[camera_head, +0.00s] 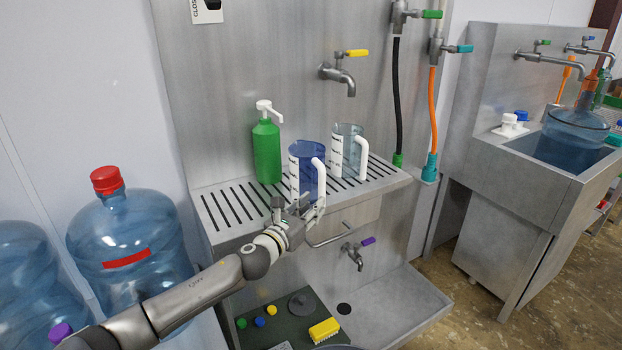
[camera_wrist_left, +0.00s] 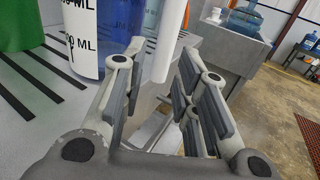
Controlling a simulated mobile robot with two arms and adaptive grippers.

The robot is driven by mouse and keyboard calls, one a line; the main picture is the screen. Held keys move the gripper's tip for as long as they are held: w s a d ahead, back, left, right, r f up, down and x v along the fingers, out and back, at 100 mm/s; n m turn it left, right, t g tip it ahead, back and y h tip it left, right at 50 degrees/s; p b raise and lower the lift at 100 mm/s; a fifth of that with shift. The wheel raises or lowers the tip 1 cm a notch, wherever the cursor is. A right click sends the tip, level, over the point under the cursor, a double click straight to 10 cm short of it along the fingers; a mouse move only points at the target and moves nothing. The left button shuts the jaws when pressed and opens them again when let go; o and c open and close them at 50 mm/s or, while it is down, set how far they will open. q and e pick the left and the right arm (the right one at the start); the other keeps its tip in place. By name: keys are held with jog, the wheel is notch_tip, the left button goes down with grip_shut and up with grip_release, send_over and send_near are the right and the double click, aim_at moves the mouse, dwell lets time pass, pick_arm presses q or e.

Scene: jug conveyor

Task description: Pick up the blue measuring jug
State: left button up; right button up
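The blue measuring jug (camera_head: 305,168) stands upright on the slotted metal shelf (camera_head: 225,210), with its white handle facing right and toward me. In the left wrist view the jug (camera_wrist_left: 118,28) is at the upper left and its handle (camera_wrist_left: 165,42) comes down between the two finger pads. My left gripper (camera_head: 301,206) is at the front edge of the shelf, low by the handle. In the left wrist view the gripper (camera_wrist_left: 162,80) is open, its fingers apart on either side of the handle's lower end. I cannot tell whether either finger touches it. My right gripper is not in view.
A clear jug (camera_head: 347,150) with a white handle stands right behind the blue one. A green pump bottle (camera_head: 266,152) stands to its left. A yellow-handled tap (camera_head: 338,75) is above. Large water bottles (camera_head: 130,240) are at the left. The shelf's left end is free.

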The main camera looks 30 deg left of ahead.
aim_at(311, 178)
pick_arm(q)
jog(key=shift+w+d+r+p, duration=0.15)
jog(key=shift+w+p, duration=0.15)
jog(key=shift+w, duration=1.05)
jog(key=shift+w+d+r+p, duration=0.1)
jog(key=shift+w+p, duration=0.15)
jog(key=shift+w, duration=1.05)
grip_shut()
